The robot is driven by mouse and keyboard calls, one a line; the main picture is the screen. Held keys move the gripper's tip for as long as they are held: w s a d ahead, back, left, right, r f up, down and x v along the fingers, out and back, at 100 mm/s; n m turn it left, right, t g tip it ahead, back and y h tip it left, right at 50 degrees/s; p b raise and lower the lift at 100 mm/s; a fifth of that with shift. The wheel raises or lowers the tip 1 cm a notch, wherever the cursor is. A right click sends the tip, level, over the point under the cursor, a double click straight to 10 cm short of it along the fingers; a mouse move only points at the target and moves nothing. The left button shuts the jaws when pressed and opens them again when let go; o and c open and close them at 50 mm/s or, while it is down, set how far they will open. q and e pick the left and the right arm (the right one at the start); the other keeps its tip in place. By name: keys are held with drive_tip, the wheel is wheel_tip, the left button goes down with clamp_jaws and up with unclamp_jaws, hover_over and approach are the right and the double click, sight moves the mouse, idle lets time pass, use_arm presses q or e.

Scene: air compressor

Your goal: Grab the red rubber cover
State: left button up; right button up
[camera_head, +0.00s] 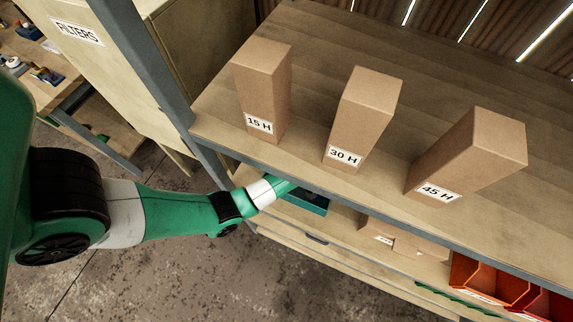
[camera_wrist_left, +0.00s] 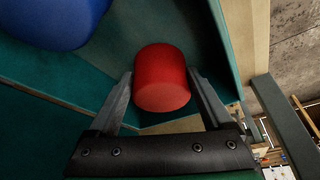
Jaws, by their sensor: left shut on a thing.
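The red rubber cover (camera_wrist_left: 162,78) is a short red cylinder in the left wrist view. It sits between the two fingers of my left gripper (camera_wrist_left: 160,88), which is shut on it. It is inside or just above a teal bin (camera_wrist_left: 90,75). In the head view my left arm reaches under the upper shelf, and the gripper and the red cover are hidden there. My right gripper is in neither view.
A blue round object (camera_wrist_left: 50,18) lies in the same bin. On the upper shelf (camera_head: 350,30) stand boxes marked 15 H (camera_head: 262,85), 30 H (camera_head: 362,110) and 45 H (camera_head: 470,150). The shelf's metal edge runs above my forearm. Orange bins (camera_head: 480,280) stand lower right.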

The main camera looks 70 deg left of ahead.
use_arm(q)
wheel_tip(320, 180, up, 3)
drive_tip(key=shift+s+d+f+p, duration=0.1)
drive_tip(key=shift+p, duration=0.55)
drive_tip(key=shift+s+d+f+t+y, duration=0.1)
drive_tip(key=shift+d+f+t+y, duration=0.05)
drive_tip(key=shift+t+y, duration=0.4)
drive_tip(key=shift+s+d+f+t+y, duration=0.15)
drive_tip(key=shift+s+d+t+y, duration=0.2)
drive_tip(key=shift+y, duration=0.2)
wheel_tip(320, 180, up, 6)
drive_tip(key=d+p, duration=0.1)
drive_tip(key=p, duration=0.2)
drive_tip(key=s+d+r+g+h+p, duration=0.1)
drive_tip(key=s+d+p, duration=0.6)
drive_tip(key=s+d, duration=0.8)
drive_tip(key=shift+s+d+r+g+h+p, duration=0.15)
drive_tip(key=shift+s+r+g+h+p, duration=0.25)
drive_tip(key=shift+h, duration=0.2)
